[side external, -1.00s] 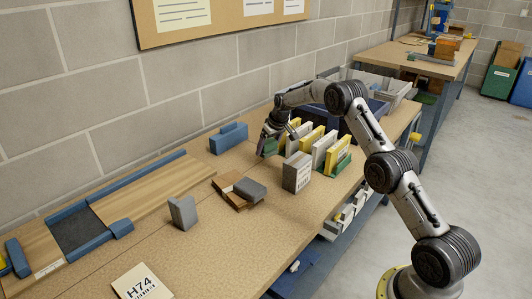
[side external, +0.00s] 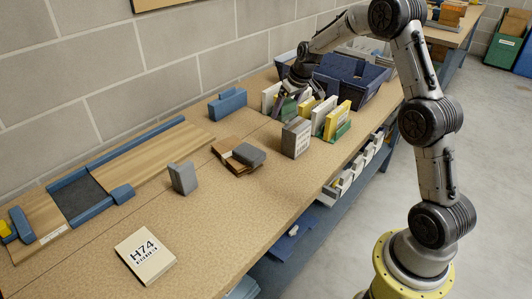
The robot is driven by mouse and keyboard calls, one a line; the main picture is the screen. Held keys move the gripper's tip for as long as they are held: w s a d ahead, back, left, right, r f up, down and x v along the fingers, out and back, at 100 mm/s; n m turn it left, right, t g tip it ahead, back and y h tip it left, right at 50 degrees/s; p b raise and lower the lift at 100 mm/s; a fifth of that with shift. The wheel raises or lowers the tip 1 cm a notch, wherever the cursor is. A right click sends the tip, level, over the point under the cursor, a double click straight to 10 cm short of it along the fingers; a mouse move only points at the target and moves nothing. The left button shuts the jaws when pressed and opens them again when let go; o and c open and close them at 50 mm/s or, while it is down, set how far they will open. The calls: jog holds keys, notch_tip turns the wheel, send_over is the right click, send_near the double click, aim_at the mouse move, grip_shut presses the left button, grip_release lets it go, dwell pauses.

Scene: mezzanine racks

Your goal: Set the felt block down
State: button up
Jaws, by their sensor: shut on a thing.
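My gripper (side external: 289,93) is lowered at the row of upright white and yellow boards, in front of the dark blue bin. It is shut on a small dark green piece (side external: 288,108), which I take to be the felt block. The fingers and the neighbouring boards hide much of it. I cannot tell whether its underside touches anything. A white board (side external: 270,97) stands just left of the gripper, and a yellow board (side external: 308,106) stands just right of it.
The dark blue bin (side external: 357,75) stands behind the row. A grey block with print (side external: 296,138) stands in front.

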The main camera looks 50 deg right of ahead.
jog(key=s+a+n+g+y, duration=0.5)
jog(key=s+a+n, duration=1.5)
jog(key=s+a, duration=0.4)
send_over(249, 208)
jog(key=s+d, duration=0.1)
jog(key=d, duration=0.1)
jog(key=f, duration=0.8)
jog(key=shift+s+a+f, duration=0.1)
jog(key=shift+a+f, duration=0.1)
jog(key=shift+a, duration=0.05)
jog(key=shift+w+a+f, duration=0.1)
jog(key=shift+w+f, duration=0.4)
jog(key=shift+f, duration=1.6)
jog(key=shift+f, duration=0.15)
jog(key=o, duration=1.2)
jog(key=shift+c, duration=0.2)
